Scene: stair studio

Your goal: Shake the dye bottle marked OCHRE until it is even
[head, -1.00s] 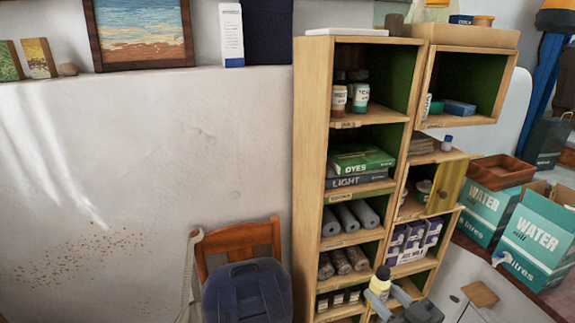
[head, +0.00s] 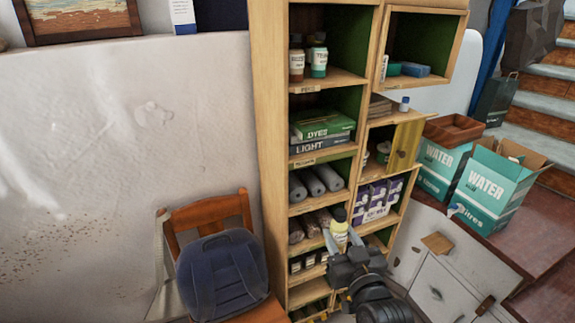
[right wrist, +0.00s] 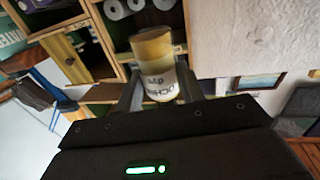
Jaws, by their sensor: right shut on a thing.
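In the right wrist view the bottle (right wrist: 158,68) stands between the two fingers. Its label is upside down there and seems to read OCHRE, partly hidden. The end towards the top of that view is a darker tan, and the part near the label is paler yellow. My left gripper is not in view.
A chair with a blue backpack (head: 222,275) is at left. Water boxes (head: 490,185) stand on a ledge at right.

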